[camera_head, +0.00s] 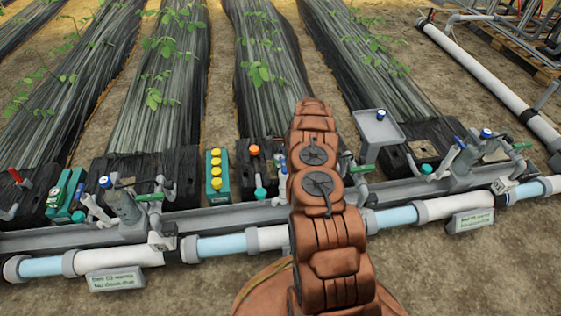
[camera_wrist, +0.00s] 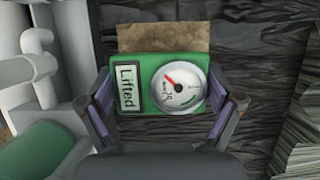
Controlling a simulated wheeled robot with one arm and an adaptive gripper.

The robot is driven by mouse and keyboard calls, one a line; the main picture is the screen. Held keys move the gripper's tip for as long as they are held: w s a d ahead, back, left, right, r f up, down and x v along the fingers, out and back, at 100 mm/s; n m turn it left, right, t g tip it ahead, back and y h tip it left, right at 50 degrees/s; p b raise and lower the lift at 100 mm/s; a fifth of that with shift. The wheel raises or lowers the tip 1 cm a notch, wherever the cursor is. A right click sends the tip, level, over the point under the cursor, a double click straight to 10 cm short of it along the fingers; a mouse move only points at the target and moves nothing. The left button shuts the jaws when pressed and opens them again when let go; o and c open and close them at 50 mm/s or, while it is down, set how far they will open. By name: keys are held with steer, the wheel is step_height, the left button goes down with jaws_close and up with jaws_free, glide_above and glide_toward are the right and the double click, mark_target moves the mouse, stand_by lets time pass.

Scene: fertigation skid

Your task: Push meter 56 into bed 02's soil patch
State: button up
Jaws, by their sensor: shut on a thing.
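In the wrist view my gripper (camera_wrist: 168,108) is shut on a green meter (camera_wrist: 154,101), one finger at each side. The meter has a round white dial with a red needle and a label reading "Lifted"; I see no number 56 on it. A brown soil patch (camera_wrist: 165,38) shows just beyond the meter's upper edge, set in dark boards. The meter covers the patch's lower part, and I cannot tell whether the meter touches it. In the head view my arm hides the gripper and most of what it holds.
White pipes (camera_wrist: 25,70) stand close at the left in the wrist view. In the head view a teal box with yellow buttons (camera_head: 216,172) is left of my arm, and a grey tray (camera_head: 380,128) is right. A long pipe (camera_head: 415,208) crosses in front of the beds.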

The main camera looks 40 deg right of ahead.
steer(key=shift+f, duration=0.55)
steer(key=o, duration=0.9)
steer(key=shift+r+p, duration=1.6)
steer(key=shift+r, duration=2.4)
